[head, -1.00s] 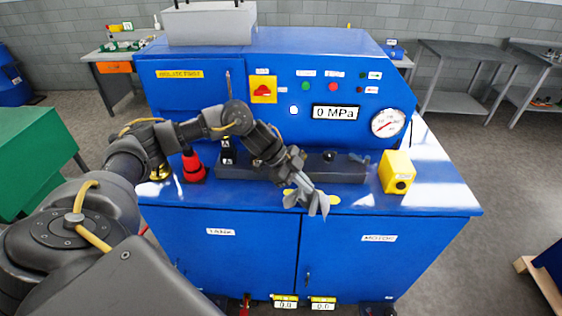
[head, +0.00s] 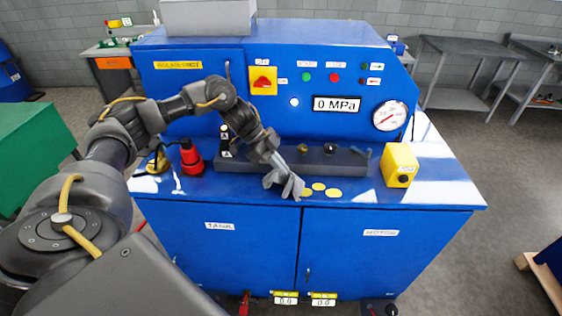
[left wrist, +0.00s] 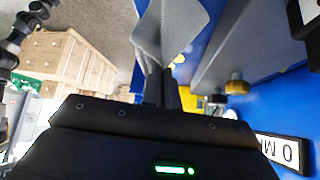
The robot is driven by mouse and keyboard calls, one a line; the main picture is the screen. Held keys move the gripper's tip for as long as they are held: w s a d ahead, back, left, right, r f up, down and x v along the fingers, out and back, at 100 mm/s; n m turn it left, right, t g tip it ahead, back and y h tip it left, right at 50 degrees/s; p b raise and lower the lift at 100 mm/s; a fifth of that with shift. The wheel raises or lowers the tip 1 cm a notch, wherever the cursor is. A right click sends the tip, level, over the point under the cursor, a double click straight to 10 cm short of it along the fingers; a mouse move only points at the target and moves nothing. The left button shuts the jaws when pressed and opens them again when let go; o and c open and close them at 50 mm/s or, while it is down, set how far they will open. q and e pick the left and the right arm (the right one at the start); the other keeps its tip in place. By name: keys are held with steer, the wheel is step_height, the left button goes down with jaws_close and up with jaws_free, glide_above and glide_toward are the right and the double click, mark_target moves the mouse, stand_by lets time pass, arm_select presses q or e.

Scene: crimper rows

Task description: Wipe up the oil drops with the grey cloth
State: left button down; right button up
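My left gripper (head: 279,169) is shut on the grey cloth (head: 287,184), which hangs crumpled from its fingertips at the front edge of the blue machine's worktop. Three yellow oil drops lie just right of the cloth: a near left one (head: 306,194), a middle one (head: 319,187) and a right one (head: 333,193). The cloth is close beside the left drop; I cannot tell whether it touches the worktop. In the left wrist view the cloth (left wrist: 172,28) spreads beyond the fingers, with a bit of yellow beside it. My right gripper is not in view.
A dark grey block (head: 345,160) with knobs stands behind the drops. A yellow box (head: 399,165) is at the right, a red plug-like part (head: 192,160) at the left. The upright panel has a gauge (head: 389,116). The worktop (head: 440,190) is clear at the far right.

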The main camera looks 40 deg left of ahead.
arm_select(q)
steer(key=b, duration=0.2)
glide_above(288, 190)
steer(key=a, duration=0.2)
steer(key=shift+s+a+f, duration=0.1)
steer(key=shift+s+f, duration=0.1)
steer(key=shift+f, duration=0.9)
steer(key=shift+s+a+f, duration=0.1)
steer(key=shift+s+f, duration=0.05)
steer(key=shift+f, duration=0.9)
steer(key=c, duration=0.6)
jaws_free()
steer(key=shift+f, duration=0.15)
steer(key=shift+f+b, duration=0.4)
steer(key=shift+f, duration=0.65)
jaws_close()
steer(key=shift+r, duration=0.1)
